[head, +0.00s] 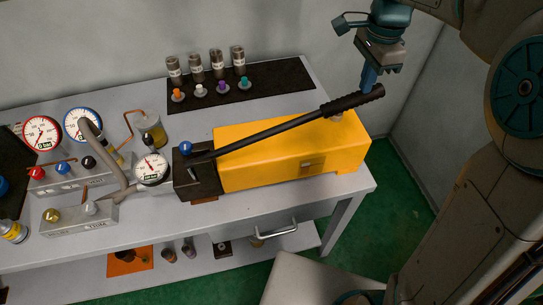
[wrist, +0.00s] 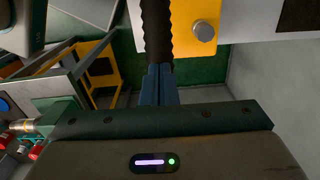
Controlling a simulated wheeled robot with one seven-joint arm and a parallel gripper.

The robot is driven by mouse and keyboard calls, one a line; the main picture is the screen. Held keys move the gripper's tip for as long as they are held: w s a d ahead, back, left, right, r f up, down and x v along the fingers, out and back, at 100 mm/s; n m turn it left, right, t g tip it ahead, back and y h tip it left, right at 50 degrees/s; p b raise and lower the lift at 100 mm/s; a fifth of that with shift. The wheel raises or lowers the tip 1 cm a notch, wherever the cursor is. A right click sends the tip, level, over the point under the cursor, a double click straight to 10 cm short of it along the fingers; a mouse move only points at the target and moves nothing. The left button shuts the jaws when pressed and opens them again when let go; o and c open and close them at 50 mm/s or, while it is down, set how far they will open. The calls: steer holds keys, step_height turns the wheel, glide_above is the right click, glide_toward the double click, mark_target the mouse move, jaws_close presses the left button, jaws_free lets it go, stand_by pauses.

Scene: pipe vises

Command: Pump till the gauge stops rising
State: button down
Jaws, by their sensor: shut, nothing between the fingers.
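The yellow hand pump (head: 290,157) lies on the grey bench, with a dark block (head: 195,175) at its left end. Its long black handle (head: 290,125) slopes up to the right and ends in a ribbed grip. The round white gauge (head: 152,168) stands left of the block; its needle points up and left, and its numbers are too small to read. My gripper (head: 370,78) is shut, with its blue fingertips at the grip's upper right end. In the wrist view the shut fingers (wrist: 159,75) meet the black grip (wrist: 157,30); nothing shows between them.
Two larger gauges, red-rimmed (head: 41,133) and blue-rimmed (head: 83,124), stand on a manifold at the left. A lower shelf (head: 205,262) holds small parts. Green floor (head: 390,205) is clear at the right.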

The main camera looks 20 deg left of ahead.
steer(key=shift+w+d+f+b, duration=0.2)
steer(key=shift+f+b, duration=0.25)
steer(key=shift+f, duration=0.45)
steer(key=shift+w+d+f+b, duration=0.15)
steer(key=shift+f+b, duration=0.3)
steer(key=shift+f, duration=0.4)
steer(key=shift+s+f, duration=0.1)
steer(key=shift+s, duration=0.05)
steer(key=f+b, duration=0.2)
steer(key=f, duration=0.1)
steer(key=d+f+b, duration=0.1)
steer(key=shift+w+f, duration=0.25)
steer(key=shift+w, duration=0.05)
steer(key=shift+w+d+f+b, duration=0.15)
steer(key=shift+f+b, duration=1.35)
steer(key=shift+f, duration=0.9)
